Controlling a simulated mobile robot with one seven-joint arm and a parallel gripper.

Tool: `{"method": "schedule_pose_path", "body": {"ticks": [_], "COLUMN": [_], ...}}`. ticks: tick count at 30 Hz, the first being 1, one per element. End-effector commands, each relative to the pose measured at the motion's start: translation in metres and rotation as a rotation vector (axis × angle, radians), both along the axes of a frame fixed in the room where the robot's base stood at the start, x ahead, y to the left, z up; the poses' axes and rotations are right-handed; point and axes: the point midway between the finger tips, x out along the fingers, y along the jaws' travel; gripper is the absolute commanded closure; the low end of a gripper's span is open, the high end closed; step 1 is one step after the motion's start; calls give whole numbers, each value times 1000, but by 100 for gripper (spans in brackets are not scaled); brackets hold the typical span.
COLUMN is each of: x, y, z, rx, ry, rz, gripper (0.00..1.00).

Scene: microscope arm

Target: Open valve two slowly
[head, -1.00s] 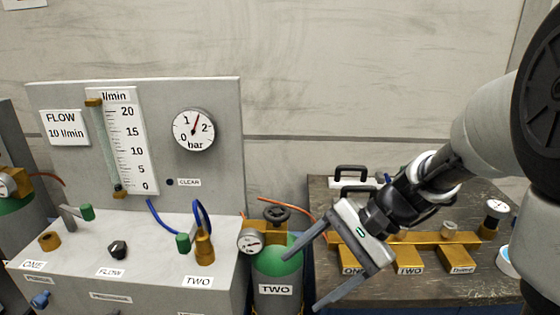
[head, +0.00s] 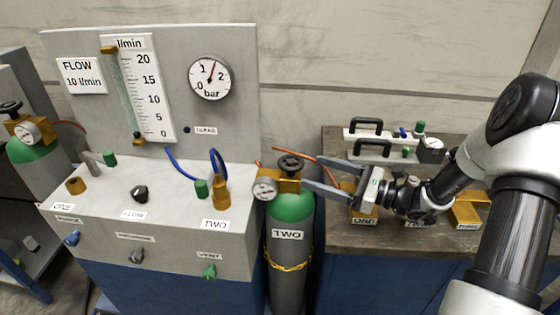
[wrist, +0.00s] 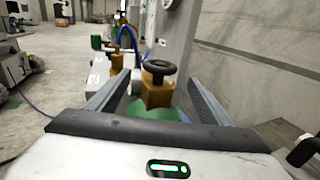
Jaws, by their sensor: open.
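The green cylinder labelled TWO (head: 290,207) stands between the panel and the bench. On its brass valve body sits a dark handwheel (head: 290,163), with a small gauge (head: 265,189) to the left. My gripper (head: 311,171) is open and empty just right of the handwheel, fingers pointing left toward it. In the wrist view the handwheel (wrist: 159,67) appears centred between and apparently beyond the fingertips; contact cannot be told. The panel also has a TWO label (head: 215,225) below a brass fitting with a green knob (head: 201,188).
The panel box (head: 110,205) is left of the cylinder, with a bar gauge (head: 210,79) and a flow tube (head: 123,90). An orange hose (head: 300,153) runs behind the handwheel. The bench (head: 345,235) at right carries brass blocks and black-handled items. Another green cylinder (head: 40,165) stands far left.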

Motion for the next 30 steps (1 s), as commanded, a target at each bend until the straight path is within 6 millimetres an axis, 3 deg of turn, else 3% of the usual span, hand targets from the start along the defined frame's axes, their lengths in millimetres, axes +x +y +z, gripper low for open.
{"method": "schedule_pose_path", "body": {"ticks": [9,15,21,30], "x": [26,40,46,46], "y": [66,95,108,110], "z": [0,0,0,0], "rx": [0,-2,-2,-2], "ry": [-1,-1,-1,-1], "rz": [5,3,2,1], "gripper": [26,26,26,28]}}
